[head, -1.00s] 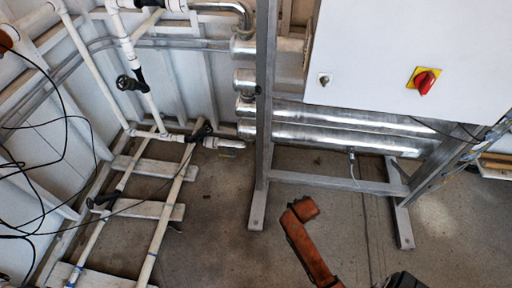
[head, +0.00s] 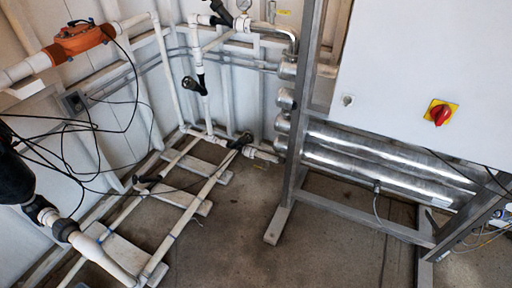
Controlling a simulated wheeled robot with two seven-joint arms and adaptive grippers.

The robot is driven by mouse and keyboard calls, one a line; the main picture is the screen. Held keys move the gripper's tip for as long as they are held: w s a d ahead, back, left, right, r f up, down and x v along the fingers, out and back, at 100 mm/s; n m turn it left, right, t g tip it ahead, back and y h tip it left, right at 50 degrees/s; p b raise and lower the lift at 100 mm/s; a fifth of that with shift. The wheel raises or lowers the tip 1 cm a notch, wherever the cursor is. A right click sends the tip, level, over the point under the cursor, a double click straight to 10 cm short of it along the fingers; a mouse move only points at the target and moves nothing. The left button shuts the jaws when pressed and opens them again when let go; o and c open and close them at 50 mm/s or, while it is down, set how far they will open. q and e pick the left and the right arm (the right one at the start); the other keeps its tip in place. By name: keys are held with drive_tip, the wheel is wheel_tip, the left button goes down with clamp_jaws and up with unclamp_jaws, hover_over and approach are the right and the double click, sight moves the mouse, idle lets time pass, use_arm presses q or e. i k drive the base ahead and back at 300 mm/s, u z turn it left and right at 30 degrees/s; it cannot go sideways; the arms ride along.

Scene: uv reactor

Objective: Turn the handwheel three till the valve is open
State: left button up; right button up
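Several black valve handwheels show on the white pipework in the head view. One handwheel (head: 190,83) sits on the upright pipe by the wall. Another black handle (head: 243,139) is on the low pipe near the silver cylinders. A third black handle (head: 143,186) is on the floor pipes lower left. I cannot tell which of them is number three, or whether its valve is open. Neither of my grippers is in view.
A white cabinet with a red-and-yellow switch (head: 440,112) stands on a grey metal frame (head: 300,130) at right. Silver cylinders (head: 385,170) lie behind it. Black cables (head: 95,128) hang at left. An orange pipe unit (head: 82,38) is upper left. Floor (head: 225,235) is clear in the middle.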

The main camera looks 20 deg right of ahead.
sight(247, 139)
drive_tip(key=z, duration=0.55)
drive_tip(key=i, duration=0.55)
drive_tip(key=z, duration=0.55)
drive_tip(key=i, duration=0.65)
drive_tip(key=u, duration=0.6)
drive_tip(key=i, duration=0.9)
drive_tip(key=u, duration=0.85)
